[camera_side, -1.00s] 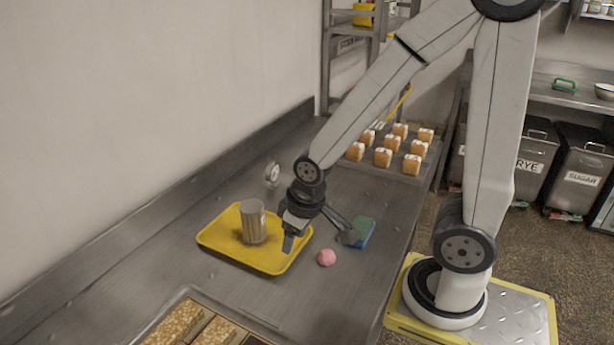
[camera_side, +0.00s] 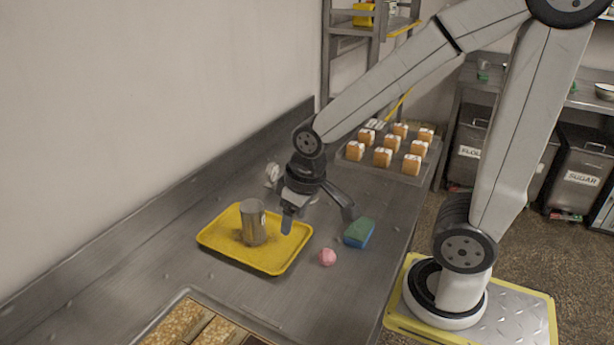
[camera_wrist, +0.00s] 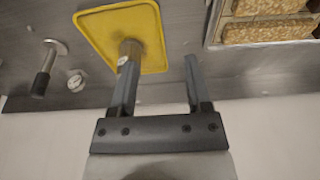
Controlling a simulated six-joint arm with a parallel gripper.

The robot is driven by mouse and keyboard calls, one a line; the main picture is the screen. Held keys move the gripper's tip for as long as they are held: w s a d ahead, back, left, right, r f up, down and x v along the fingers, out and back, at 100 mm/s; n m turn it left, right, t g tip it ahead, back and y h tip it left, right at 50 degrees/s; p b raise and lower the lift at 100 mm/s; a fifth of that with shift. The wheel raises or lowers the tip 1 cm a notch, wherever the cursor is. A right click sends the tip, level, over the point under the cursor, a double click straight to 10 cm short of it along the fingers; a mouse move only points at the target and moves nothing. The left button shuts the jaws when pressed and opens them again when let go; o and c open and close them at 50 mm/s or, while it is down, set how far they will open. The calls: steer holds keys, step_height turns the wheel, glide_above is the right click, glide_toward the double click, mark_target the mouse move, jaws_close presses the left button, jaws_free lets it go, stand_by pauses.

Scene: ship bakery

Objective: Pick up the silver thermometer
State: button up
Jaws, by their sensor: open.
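The silver thermometer (camera_side: 272,173), with a round pale dial, stands on the steel counter near the wall, partly behind my gripper in the side view. In the wrist view its dial (camera_wrist: 76,80) lies left of my fingers, outside the gap between them. My gripper (camera_side: 320,218) is open and empty above the counter, beside the yellow tray. In the wrist view my gripper (camera_wrist: 162,65) shows its two fingers spread apart.
A yellow tray (camera_side: 216,232) holds a metal cup (camera_side: 254,228). A green-and-blue sponge (camera_side: 359,234) and a pink lump (camera_side: 327,257) lie on the counter. A dark-handled metal tool (camera_wrist: 48,68) lies near the thermometer. Loaves (camera_side: 383,157) sit on a rear tray.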

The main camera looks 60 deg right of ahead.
mark_target(271, 165)
steer(key=w+d+n+g+h, duration=0.2)
steer(key=w+d+n+h, duration=1.35)
steer(key=w+d, duration=1.2)
step_height(271, 165, down, 12)
steer(key=n+y, duration=0.2)
steer(key=n, duration=0.1)
steer(key=shift+w+x, duration=0.2)
steer(key=shift+x, duration=3.3)
steer(key=shift+r, duration=0.1)
jaws_close()
